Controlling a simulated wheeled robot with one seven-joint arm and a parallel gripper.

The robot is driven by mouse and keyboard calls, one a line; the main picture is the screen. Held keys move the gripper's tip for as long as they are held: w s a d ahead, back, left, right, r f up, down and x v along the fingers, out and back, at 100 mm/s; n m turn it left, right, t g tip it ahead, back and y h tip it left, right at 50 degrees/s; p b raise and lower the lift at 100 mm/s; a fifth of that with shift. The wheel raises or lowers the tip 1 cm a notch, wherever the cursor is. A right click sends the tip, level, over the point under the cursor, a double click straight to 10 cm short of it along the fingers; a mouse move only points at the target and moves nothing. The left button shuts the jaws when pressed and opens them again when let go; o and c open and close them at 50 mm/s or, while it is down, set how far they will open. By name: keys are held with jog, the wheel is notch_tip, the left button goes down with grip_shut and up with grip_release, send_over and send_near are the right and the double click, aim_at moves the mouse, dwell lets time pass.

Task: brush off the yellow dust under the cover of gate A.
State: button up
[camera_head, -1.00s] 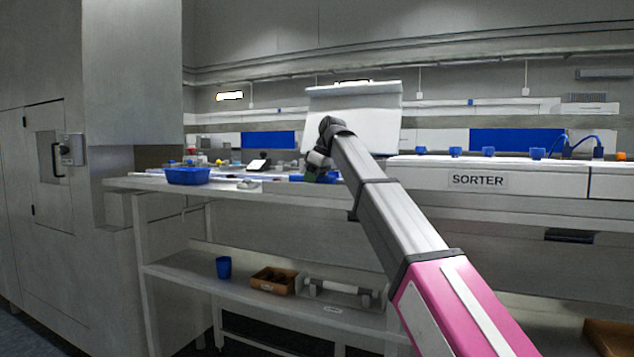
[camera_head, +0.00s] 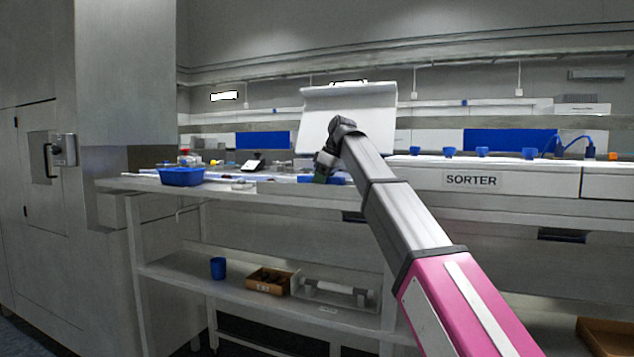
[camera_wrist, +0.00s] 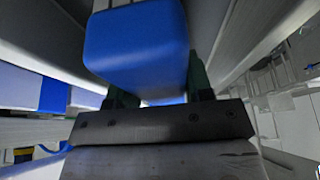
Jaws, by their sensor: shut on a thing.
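My gripper (camera_head: 322,179) is low over the back bench, in front of a raised white cover (camera_head: 345,112). In the wrist view it (camera_wrist: 155,100) is shut on a blue block-shaped thing (camera_wrist: 135,45) with rounded edges. This looks like the handle of a brush, but no bristles show. A bit of blue also shows beside the gripper in the head view. The cover stands tilted up at the left end of the sorter (camera_head: 520,183). I cannot read a gate letter on it. No yellow dust can be made out; the place under the cover is hidden behind my arm.
A blue tray (camera_head: 181,177) and small items stand on the bench (camera_head: 130,184) at left. Blue cups (camera_head: 482,152) line the sorter's top. The lower shelf (camera_head: 190,278) holds a blue cup (camera_head: 218,268) and a brown box (camera_head: 268,281). A grey cabinet is at far left.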

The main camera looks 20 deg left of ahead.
aim_at(332, 180)
jog(key=shift+s+d+f, duration=0.1)
jog(key=shift+s+d, duration=0.1)
jog(key=shift+d, duration=1.2)
jog(key=shift+s+d+f, duration=0.1)
jog(key=shift+s+d, duration=0.1)
jog(key=shift+d, duration=1.15)
jog(key=shift+a, duration=0.15)
jog(key=shift+w+a+r, duration=0.1)
jog(key=shift+a, duration=0.1)
jog(key=shift+a+r, duration=0.15)
jog(key=shift+a, duration=0.05)
jog(key=shift+w+a, duration=0.1)
jog(key=shift+a, duration=0.05)
jog(key=shift+w+a, duration=0.1)
jog(key=shift+a, duration=0.35)
jog(key=shift+w+a+f, duration=0.1)
jog(key=shift+a, duration=1.25)
jog(key=shift+w+a+f, duration=0.1)
jog(key=shift+a, duration=1.25)
